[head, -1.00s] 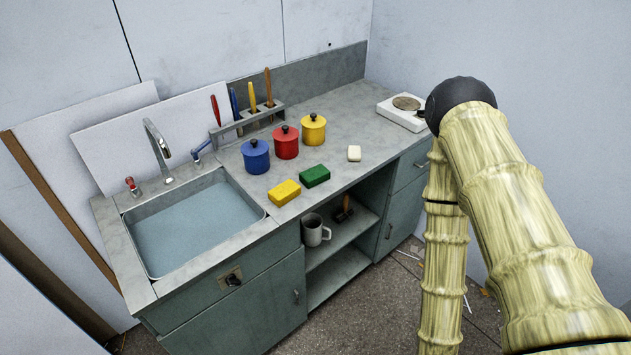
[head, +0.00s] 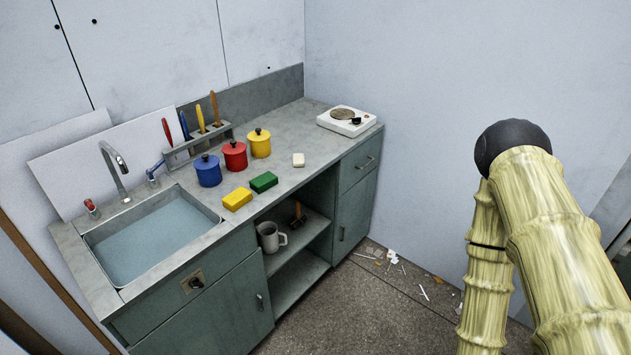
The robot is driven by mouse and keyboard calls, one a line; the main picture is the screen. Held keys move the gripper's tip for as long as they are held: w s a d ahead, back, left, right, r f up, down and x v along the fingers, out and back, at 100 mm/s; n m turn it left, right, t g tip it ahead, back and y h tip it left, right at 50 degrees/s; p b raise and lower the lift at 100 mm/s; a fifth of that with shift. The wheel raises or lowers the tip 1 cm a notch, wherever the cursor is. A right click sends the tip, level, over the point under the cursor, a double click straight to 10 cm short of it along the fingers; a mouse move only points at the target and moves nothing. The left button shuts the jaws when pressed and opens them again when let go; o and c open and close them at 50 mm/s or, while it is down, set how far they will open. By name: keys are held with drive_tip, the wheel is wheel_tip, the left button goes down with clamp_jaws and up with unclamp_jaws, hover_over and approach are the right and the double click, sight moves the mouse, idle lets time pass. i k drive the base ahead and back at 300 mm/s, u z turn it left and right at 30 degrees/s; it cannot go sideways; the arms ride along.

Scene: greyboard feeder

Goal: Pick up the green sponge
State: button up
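The green sponge (head: 264,182) lies flat on the grey countertop (head: 290,133), near its front edge. It sits just right of and slightly behind a yellow sponge (head: 237,199). A small white block (head: 298,160) lies further right on the counter. My arm shows at the right of the head view, well away from the counter. My gripper is not in the picture, so its state is hidden.
Blue (head: 208,171), red (head: 235,156) and yellow (head: 259,143) lidded pots stand behind the sponges. A water-filled sink (head: 155,240) is at left. A white hotplate (head: 346,121) stands at the far right. A mug (head: 269,237) sits on the open shelf below. Litter (head: 392,258) lies on the floor.

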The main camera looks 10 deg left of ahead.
sight(259, 184)
drive_tip(key=z, duration=0.3)
drive_tip(key=i, duration=0.7)
drive_tip(key=u, duration=1.2)
